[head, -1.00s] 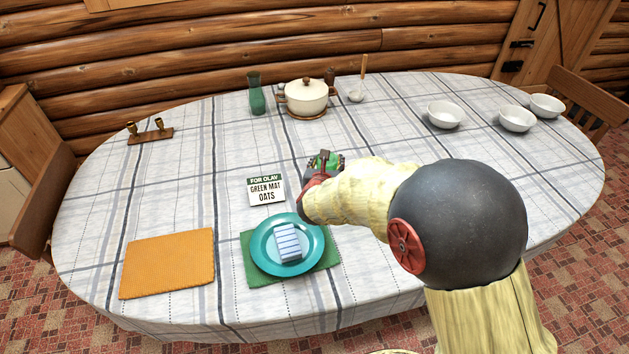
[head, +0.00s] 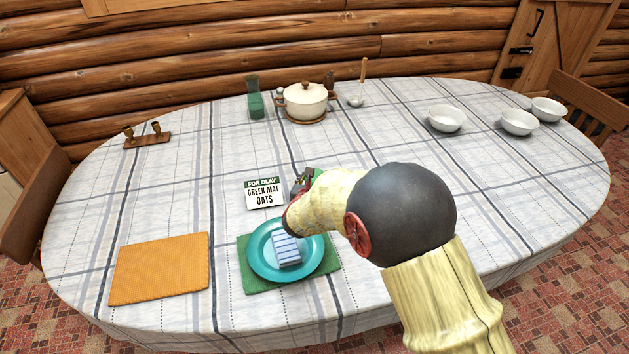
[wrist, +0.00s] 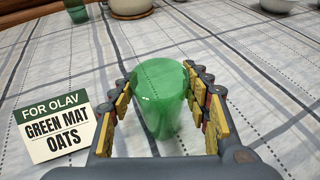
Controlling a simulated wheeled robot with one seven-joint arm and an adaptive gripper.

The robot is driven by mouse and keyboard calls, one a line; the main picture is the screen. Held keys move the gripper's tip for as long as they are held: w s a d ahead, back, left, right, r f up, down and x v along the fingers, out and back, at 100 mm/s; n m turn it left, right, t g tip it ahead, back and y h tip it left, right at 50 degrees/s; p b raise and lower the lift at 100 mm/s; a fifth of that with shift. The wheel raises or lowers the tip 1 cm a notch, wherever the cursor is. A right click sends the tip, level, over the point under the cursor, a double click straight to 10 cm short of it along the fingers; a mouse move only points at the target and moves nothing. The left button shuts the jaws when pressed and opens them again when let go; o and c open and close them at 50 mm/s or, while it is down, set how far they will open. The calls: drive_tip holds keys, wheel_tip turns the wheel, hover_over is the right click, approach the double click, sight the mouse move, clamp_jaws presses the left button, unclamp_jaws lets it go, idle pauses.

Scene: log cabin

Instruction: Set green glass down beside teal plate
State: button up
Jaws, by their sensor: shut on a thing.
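A translucent green glass (wrist: 160,95) stands between the fingers of my gripper (wrist: 162,105) in the wrist view, and the fingers are shut on it. In the head view my gripper (head: 303,182) is just beyond the far right rim of the teal plate (head: 257,268), and my arm hides most of the glass; a bit of green (head: 318,173) shows. The teal plate lies on a green mat (head: 243,283) and carries a striped pale-blue folded napkin (head: 286,249). The wrist view does not show the plate. I cannot tell whether the glass touches the table.
A card reading "FOR OLAV GREEN MAT OATS" (head: 263,193) stands left of my gripper. An orange mat (head: 160,268) lies left. A pot (head: 305,101), another green glass (head: 255,103), a candle holder (head: 147,139) and white bowls (head: 446,118) stand farther off. Cloth right of the gripper is clear.

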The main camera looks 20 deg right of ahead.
drive_tip(key=shift+f, duration=0.15)
drive_tip(key=o, duration=1.3)
drive_tip(key=shift+o, duration=0.2)
